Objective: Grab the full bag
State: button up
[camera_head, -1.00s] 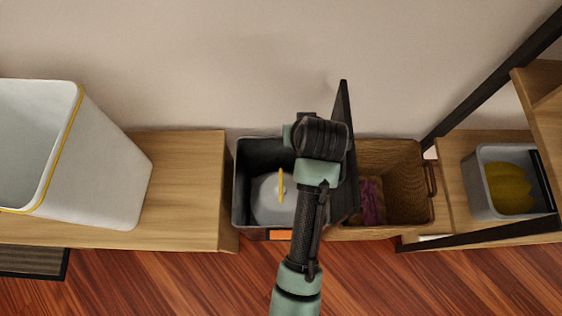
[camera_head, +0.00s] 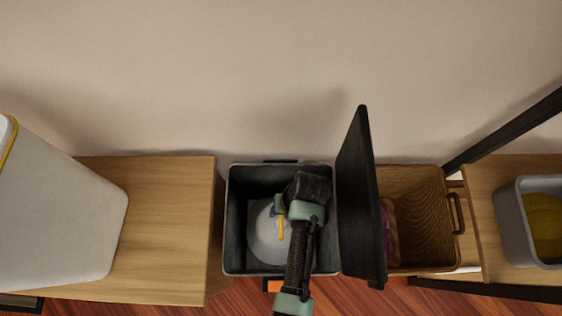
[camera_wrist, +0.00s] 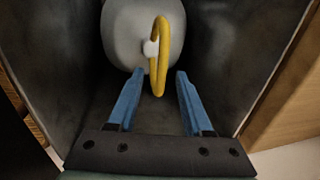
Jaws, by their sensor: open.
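The full bag (camera_head: 264,243) is a rounded pale grey-white bag with a yellow loop handle (camera_head: 281,228). It sits inside a dark bin (camera_head: 236,215) in the head view. In the wrist view the bag (camera_wrist: 122,38) is at the top centre. Its yellow loop (camera_wrist: 164,60) stands up in line with the gap between my fingers. My gripper (camera_wrist: 153,85) is open, with blue fingers on either side of the loop's lower end. I cannot tell whether the loop lies between the fingertips or just beyond them. In the head view my arm partly hides the bag.
The bin's dark lid (camera_head: 358,205) stands open on its right. A woven basket (camera_head: 425,220) with a purple item is beyond it. A wooden bench (camera_head: 165,220) with a white bin (camera_head: 65,220) is at left. A grey bin (camera_head: 512,225) stands far right.

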jog(key=f+b, duration=0.1)
jog(key=f, duration=0.1)
jog(key=a+f+b, duration=0.1)
jog(key=f+b, duration=0.1)
jog(key=f, duration=0.1)
jog(key=shift+a+f, duration=0.1)
jog(key=shift+f, duration=0.1)
jog(key=shift+r, duration=0.1)
grip_shut()
dwell(1.1)
jog(key=shift+r, duration=0.1)
